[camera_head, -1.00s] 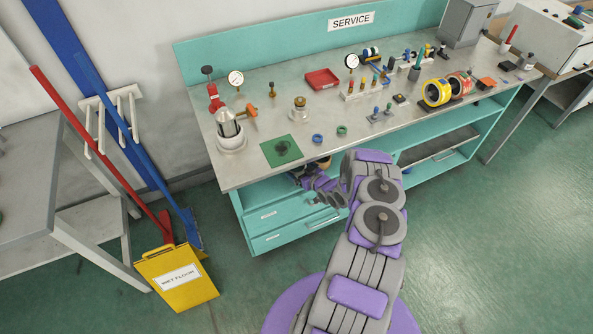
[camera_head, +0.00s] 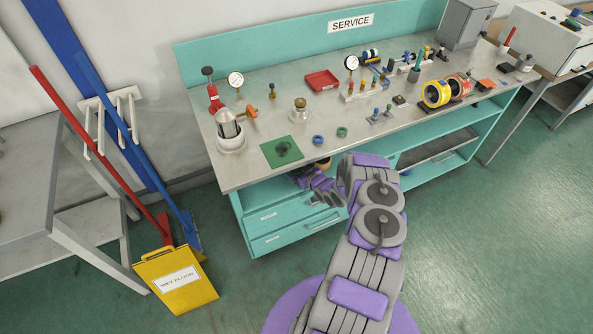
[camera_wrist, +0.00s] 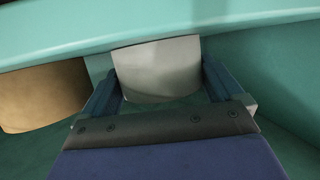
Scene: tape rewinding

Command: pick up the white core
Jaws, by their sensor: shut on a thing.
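The white core (camera_wrist: 158,68) shows in the wrist view as a pale, curved piece between the two blue fingers of my gripper (camera_wrist: 160,88). My gripper is shut on it, with one finger against each side. The core is in the shelf space under the bench top, close below the teal edge.
A tan roll (camera_wrist: 42,96) stands just left of the core in the wrist view. The teal bench edge (camera_wrist: 230,24) runs above, and a teal panel (camera_wrist: 275,72) stands at right. The bench top (camera_head: 215,175) carries a green mat (camera_head: 282,151) and several tools.

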